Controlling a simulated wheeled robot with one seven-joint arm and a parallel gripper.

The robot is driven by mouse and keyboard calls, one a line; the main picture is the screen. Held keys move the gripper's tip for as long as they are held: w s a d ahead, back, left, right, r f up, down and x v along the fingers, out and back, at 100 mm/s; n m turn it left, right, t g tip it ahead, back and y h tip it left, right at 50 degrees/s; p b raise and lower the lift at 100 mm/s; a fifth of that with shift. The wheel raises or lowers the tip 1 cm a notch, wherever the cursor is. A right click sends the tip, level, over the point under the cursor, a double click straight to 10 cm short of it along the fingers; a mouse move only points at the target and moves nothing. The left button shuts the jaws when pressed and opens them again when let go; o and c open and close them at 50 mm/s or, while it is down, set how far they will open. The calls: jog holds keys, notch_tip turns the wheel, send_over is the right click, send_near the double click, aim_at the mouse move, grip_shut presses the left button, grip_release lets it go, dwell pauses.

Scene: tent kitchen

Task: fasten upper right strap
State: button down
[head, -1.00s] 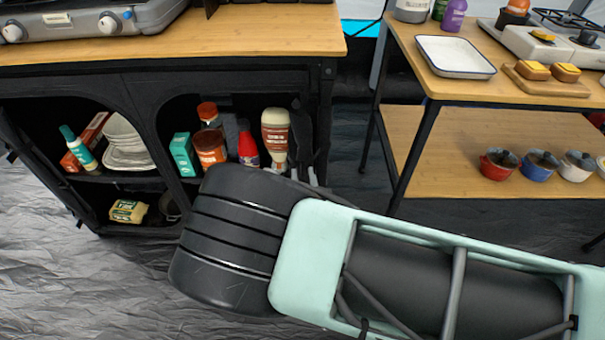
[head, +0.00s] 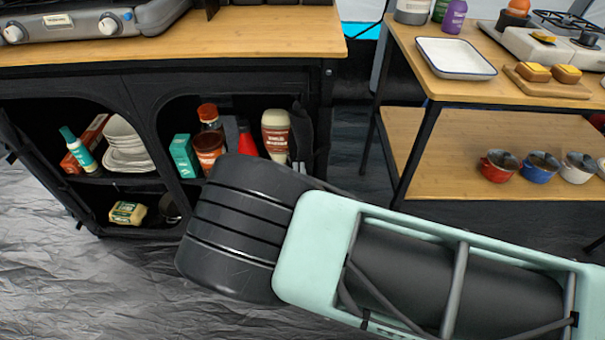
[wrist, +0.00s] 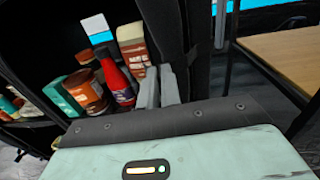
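The black fabric cabinet (head: 100,90) has two arched openings. At the right opening's right edge, a dark rolled flap (head: 304,130) hangs down; it also shows in the wrist view (wrist: 162,30). A pale grey strip (wrist: 220,22) hangs right of it in the wrist view; I cannot tell whether it is the upper right strap. My gripper (wrist: 158,72) points at the lower part of the flap, with a narrow gap between its two grey fingers. I see nothing clearly held. In the head view my arm mostly hides the gripper.
Bottles and jars, such as a brown jar (wrist: 86,90) and a red bottle (wrist: 114,76), stand on the shelf just left of my fingers. A wooden table (head: 480,150) with several small pots stands to the right, across a gap. A stove (head: 80,18) sits on the cabinet top.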

aim_at(290, 160)
jog(key=shift+w+a+r+p, duration=0.1)
jog(key=shift+w+a+p, duration=0.35)
jog(key=shift+w+a, duration=0.6)
jog(key=shift+a, duration=0.05)
jog(key=c, duration=1.6)
grip_release()
jog(key=shift+a, duration=0.1)
jog(key=s+p, duration=0.1)
jog(key=s, duration=1.6)
jog(key=shift+s+d+p, duration=0.2)
jog(key=shift+d+p, duration=0.15)
